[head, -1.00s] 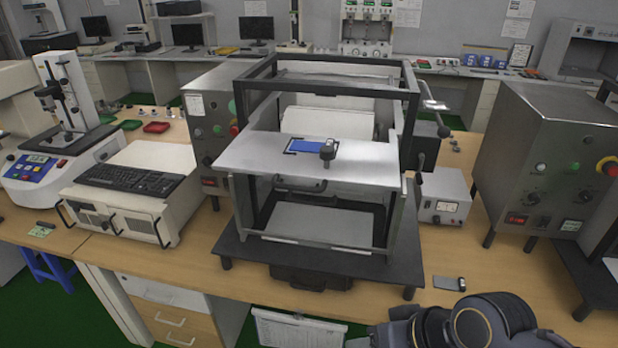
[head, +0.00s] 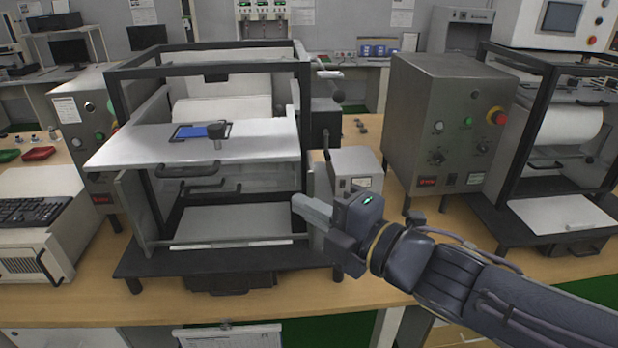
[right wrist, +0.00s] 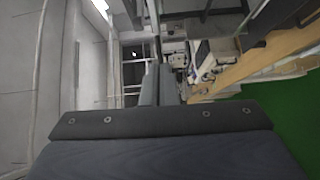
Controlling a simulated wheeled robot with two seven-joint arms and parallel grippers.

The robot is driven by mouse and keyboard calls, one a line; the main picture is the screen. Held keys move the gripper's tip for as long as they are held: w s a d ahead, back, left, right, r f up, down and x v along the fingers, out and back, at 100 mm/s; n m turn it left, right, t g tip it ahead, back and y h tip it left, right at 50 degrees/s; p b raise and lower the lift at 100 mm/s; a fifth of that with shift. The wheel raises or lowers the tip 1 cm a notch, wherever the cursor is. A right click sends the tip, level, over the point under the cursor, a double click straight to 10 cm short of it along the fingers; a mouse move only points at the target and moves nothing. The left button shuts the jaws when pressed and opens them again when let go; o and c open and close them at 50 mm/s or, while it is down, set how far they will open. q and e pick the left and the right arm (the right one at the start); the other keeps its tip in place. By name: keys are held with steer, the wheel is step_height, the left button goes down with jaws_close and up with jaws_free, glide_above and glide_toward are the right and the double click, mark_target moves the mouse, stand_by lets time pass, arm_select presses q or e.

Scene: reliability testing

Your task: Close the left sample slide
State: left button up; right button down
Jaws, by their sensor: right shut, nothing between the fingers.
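The left sample slide (head: 255,137) is a flat white panel sticking out of the front of the left black-framed machine (head: 304,95). It carries a blue sample (head: 192,131) and a small dark knob-like part (head: 217,132). A dark handle (head: 201,171) sits on its front edge. My right gripper (head: 303,208) is shut and empty, below and to the right of the slide, apart from the handle. In the right wrist view its fingers (right wrist: 158,84) show together and point away from the camera. My left gripper is not in view.
A grey control box (head: 440,130) with buttons stands right of the machine, with a small meter box (head: 355,168) between them. A second framed machine (head: 540,140) is at the right. A keyboard (head: 30,210) lies on a white unit at the left.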

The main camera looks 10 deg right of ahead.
glide_toward(245, 162)
steer(key=shift+n, duration=0.3)
steer(key=x, duration=0.5)
steer(key=shift+a, duration=0.4)
steer(key=shift+w, duration=0.35)
